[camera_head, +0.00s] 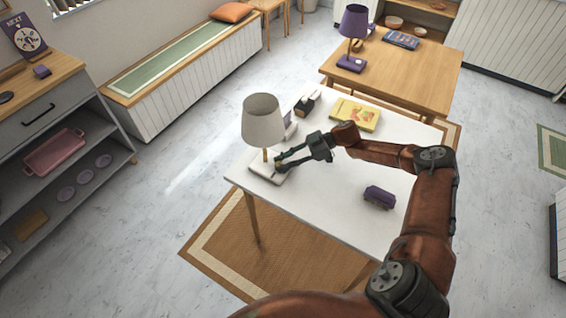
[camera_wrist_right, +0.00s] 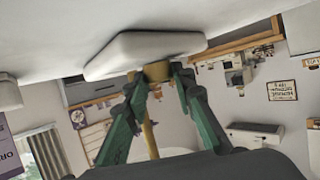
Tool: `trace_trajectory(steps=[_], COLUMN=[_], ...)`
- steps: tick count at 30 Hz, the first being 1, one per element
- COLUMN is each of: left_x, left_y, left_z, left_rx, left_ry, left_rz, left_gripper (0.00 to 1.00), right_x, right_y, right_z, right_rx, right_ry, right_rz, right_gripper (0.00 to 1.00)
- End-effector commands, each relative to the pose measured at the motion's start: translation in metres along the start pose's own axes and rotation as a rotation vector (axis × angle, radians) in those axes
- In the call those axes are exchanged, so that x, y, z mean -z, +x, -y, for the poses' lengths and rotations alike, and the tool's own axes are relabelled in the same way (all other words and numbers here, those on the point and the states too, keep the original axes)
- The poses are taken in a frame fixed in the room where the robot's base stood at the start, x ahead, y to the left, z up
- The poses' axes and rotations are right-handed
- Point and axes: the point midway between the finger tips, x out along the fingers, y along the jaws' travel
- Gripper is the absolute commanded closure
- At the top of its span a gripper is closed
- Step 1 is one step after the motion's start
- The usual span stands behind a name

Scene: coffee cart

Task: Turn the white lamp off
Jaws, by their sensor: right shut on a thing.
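The white lamp (camera_head: 263,122) stands upright at the left end of the white table, with a pale shade, a wooden stem and a white block base (camera_head: 266,174). I cannot tell from the shade whether it is lit. My right gripper (camera_head: 280,166) is at the right side of the base, low beside the stem. In the right wrist view, which is upside down, the base (camera_wrist_right: 145,52) is at the top, and the fingers of my right gripper (camera_wrist_right: 157,74) are shut on a yellow-brown knob (camera_wrist_right: 156,70) at the base. The stem (camera_wrist_right: 149,133) shows behind. My left gripper is out of view.
The white table (camera_head: 335,205) also bears a yellow book (camera_head: 355,115), a purple block-like object (camera_head: 379,197) and a small dark item (camera_head: 306,103). A purple lamp (camera_head: 354,24) stands on the wooden table (camera_head: 425,75) behind. My right arm crosses the table's right side.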

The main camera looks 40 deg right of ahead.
Motion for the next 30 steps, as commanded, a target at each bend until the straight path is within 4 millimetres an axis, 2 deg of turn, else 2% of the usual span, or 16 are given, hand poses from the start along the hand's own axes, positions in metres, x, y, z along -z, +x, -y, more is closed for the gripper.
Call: trace_trajectory(steps=[2,3,11,18,22,26,30], left_x=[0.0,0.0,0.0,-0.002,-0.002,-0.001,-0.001], left_y=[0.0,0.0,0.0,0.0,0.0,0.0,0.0], left_z=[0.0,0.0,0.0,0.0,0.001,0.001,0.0], left_rx=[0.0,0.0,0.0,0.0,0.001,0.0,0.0], left_ry=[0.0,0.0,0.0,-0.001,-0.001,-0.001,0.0], left_rz=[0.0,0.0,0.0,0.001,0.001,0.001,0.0], left_gripper=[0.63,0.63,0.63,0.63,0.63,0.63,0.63], right_x=[0.001,0.001,0.0,0.0,-0.001,-0.001,-0.001], right_y=[0.001,0.001,0.001,0.0,-0.007,-0.028,-0.058], right_z=[0.0,0.0,0.0,0.0,0.0,-0.001,-0.001], right_rx=[-0.001,0.0,0.0,0.0,-0.002,-0.003,-0.003], right_ry=[-0.001,-0.001,-0.001,0.0,0.0,0.001,0.001], right_rz=[-0.001,-0.001,-0.002,-0.001,0.0,0.001,0.001], right_gripper=[1.0,0.76,0.59,0.59,0.59,0.59,0.59])
